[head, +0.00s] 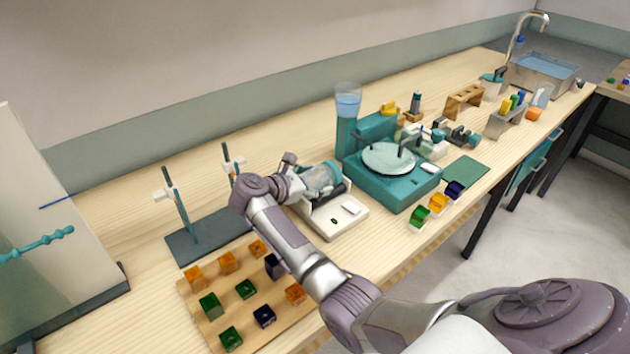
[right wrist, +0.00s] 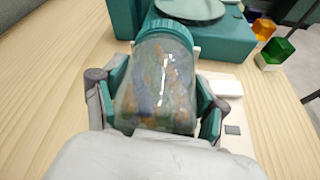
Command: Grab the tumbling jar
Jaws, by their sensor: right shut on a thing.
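The tumbling jar (head: 324,177) is a clear jar with a teal lid and mottled, multicoloured contents. It lies on its side over a small white tumbler base (head: 338,224). In the right wrist view the jar (right wrist: 160,82) fills the middle, lid pointing away from me. My right gripper (head: 303,181) has its fingers on both sides of the jar, shut on it; both fingers also show in the right wrist view (right wrist: 158,100). Whether the jar still touches its base I cannot tell. My left gripper is not in view.
A teal machine with a round disc (head: 392,190) stands just right of the tumbler. A stand with clamps (head: 207,236) is on the left. A wooden board (head: 183,290) with several coloured cubes lies in front, partly behind my arm.

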